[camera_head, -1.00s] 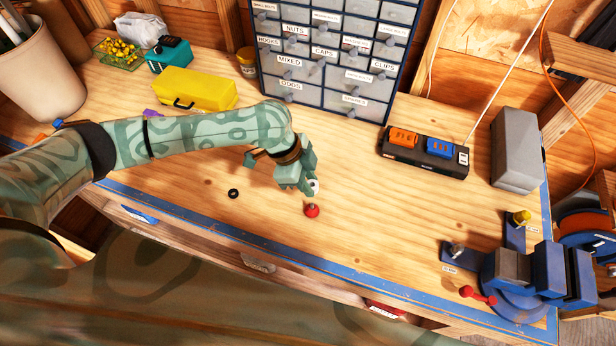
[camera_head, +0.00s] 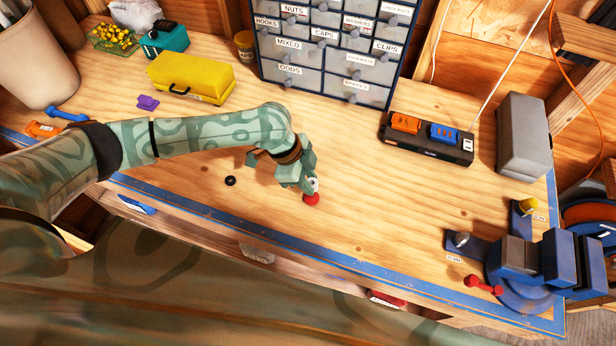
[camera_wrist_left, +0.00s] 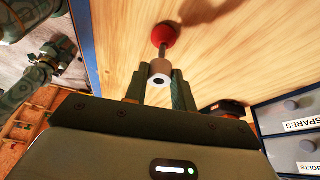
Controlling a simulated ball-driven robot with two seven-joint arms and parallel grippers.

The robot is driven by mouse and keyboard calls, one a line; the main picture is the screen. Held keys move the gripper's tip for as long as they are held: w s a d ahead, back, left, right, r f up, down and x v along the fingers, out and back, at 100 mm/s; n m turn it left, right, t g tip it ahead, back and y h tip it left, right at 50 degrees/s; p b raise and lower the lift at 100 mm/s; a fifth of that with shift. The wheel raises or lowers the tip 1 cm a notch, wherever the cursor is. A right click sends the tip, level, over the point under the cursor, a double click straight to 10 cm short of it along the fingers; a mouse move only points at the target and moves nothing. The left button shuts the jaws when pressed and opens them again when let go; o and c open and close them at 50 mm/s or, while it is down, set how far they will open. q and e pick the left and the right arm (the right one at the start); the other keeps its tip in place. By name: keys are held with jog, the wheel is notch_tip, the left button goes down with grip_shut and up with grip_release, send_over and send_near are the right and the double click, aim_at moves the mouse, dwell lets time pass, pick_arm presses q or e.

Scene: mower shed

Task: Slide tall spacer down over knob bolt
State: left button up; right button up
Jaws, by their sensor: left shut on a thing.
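The knob bolt has a red round knob (camera_head: 312,200) that rests on the bench top. In the left wrist view the red knob (camera_wrist_left: 165,36) shows with its thin metal stem pointing toward my gripper. My left gripper (camera_head: 310,183) is shut on the pale spacer (camera_head: 315,184), right above the knob. In the left wrist view the spacer (camera_wrist_left: 158,72) sits between the fingertips, its hole toward the camera. The stem's end meets the spacer's far end; I cannot tell whether it is inside. My right gripper (camera_wrist_left: 58,52) seems to show small at the left wrist view's edge, its jaws unclear.
A black ring (camera_head: 230,181) lies left of the gripper. A yellow box (camera_head: 190,76), drawer cabinet (camera_head: 318,50), black tray with orange and blue pieces (camera_head: 426,140) and grey box (camera_head: 522,137) stand behind. A blue vise (camera_head: 540,265) is at right. The bench around the knob is clear.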

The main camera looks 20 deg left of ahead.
dwell(0.3)
pick_arm(q)
jog(key=shift+p, duration=0.4)
dwell(0.3)
jog(key=shift+p, duration=0.4)
dwell(0.5)
jog(key=shift+p, duration=0.3)
jog(key=shift+f+b, duration=1.35)
jog(key=shift+f, duration=0.85)
